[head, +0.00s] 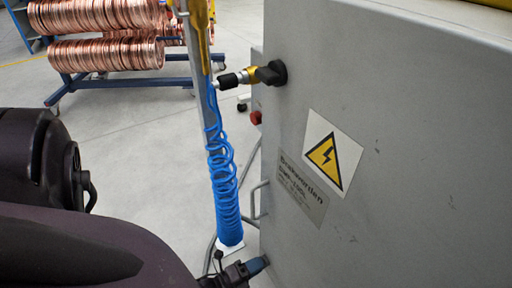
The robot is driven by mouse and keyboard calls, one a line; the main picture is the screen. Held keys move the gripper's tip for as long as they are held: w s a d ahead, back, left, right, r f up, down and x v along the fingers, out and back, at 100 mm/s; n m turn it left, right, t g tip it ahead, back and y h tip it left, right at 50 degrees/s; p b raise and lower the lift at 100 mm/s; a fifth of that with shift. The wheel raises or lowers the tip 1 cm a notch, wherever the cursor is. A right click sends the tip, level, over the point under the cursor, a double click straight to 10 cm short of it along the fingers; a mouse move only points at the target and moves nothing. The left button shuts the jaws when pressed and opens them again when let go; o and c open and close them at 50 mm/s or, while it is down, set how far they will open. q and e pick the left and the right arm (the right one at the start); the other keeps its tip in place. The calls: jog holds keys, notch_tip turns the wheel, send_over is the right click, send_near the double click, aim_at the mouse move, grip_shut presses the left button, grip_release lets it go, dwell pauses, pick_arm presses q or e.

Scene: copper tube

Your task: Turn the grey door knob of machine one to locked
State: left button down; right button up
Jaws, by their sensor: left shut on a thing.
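The grey cabinet of the machine (420,140) fills the right side. My left gripper (246,270) is at the bottom of the view, by the cabinet's lower left edge, and is shut. A small blue-grey piece (258,265) shows at its fingertips against the cabinet. It looks like the grey door knob, but its shape and turn angle cannot be made out. My right gripper is not in view.
A grey bar handle (256,200) is on the cabinet's left edge. Copper coils (105,53) on a blue rack (130,68) stand behind on open floor.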

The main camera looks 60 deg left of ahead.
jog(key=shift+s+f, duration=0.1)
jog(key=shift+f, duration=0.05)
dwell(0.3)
pick_arm(q)
jog(key=c, duration=1.1)
grip_release()
jog(key=s, duration=0.7)
jog(key=s+p, duration=0.1)
jog(key=s, duration=0.2)
jog(key=shift+s+a, duration=0.4)
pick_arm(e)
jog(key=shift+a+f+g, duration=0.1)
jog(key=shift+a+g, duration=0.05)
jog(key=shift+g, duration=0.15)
pick_arm(q)
jog(key=shift+r, duration=0.1)
